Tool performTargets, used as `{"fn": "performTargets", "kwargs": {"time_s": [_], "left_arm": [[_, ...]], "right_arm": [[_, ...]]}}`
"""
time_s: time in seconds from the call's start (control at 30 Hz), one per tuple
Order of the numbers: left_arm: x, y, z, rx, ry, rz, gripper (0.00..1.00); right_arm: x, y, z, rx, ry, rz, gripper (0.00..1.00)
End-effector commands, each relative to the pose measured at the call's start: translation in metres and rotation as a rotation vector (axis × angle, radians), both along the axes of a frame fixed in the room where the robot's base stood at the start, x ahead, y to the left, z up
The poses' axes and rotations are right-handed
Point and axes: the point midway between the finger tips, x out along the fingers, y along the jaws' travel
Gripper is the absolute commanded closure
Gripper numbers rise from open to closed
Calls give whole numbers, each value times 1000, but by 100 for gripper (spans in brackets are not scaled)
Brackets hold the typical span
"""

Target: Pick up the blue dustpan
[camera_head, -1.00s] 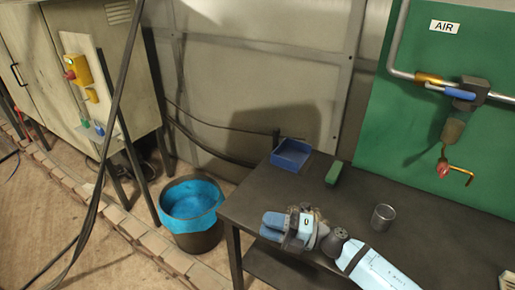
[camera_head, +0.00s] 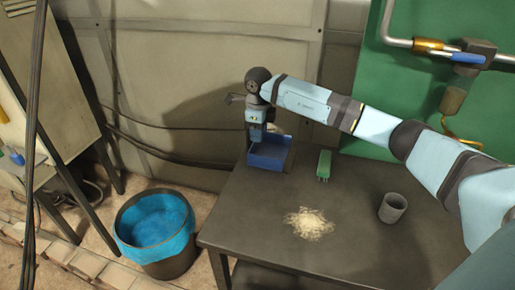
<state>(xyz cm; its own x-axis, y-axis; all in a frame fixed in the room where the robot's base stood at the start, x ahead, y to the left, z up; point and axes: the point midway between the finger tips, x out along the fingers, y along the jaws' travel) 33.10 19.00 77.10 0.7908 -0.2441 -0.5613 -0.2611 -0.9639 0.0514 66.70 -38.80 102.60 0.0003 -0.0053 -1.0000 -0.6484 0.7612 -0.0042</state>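The blue dustpan (camera_head: 271,157) sits at the far left corner of the dark table (camera_head: 257,222), its open tray facing up. My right gripper (camera_head: 256,140) points down at the dustpan's back left edge, its arm reaching in from the right. Its fingertips are small and dark against the dustpan, so I cannot tell whether they are open or closed on it. My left gripper is out of view.
A green brush (camera_head: 324,164) lies right of the dustpan. A pile of pale shavings (camera_head: 310,223) is on the table middle, and a grey cup (camera_head: 393,207) stands to the right. A bin with a blue liner (camera_head: 155,228) stands on the floor left of the table.

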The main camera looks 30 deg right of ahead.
Motion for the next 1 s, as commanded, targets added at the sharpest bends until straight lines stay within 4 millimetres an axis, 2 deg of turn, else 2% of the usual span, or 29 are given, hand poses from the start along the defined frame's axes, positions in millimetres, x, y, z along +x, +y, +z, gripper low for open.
{"fn": "performTargets", "kwargs": {"time_s": [0.1, 0.3, 0.57, 0.83, 1.0], "left_arm": [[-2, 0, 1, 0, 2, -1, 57], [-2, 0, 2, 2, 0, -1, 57], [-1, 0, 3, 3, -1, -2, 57], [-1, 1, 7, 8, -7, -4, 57], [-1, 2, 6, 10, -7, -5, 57]], "right_arm": [[-1, 1, -26, 3, 4, 1, 64], [0, 1, -55, 4, 2, 0, 64], [-1, 1, -70, 4, 1, 1, 64], [-2, 1, -109, 6, 2, 1, 64], [-2, 1, -113, 5, -1, 2, 64]]}}
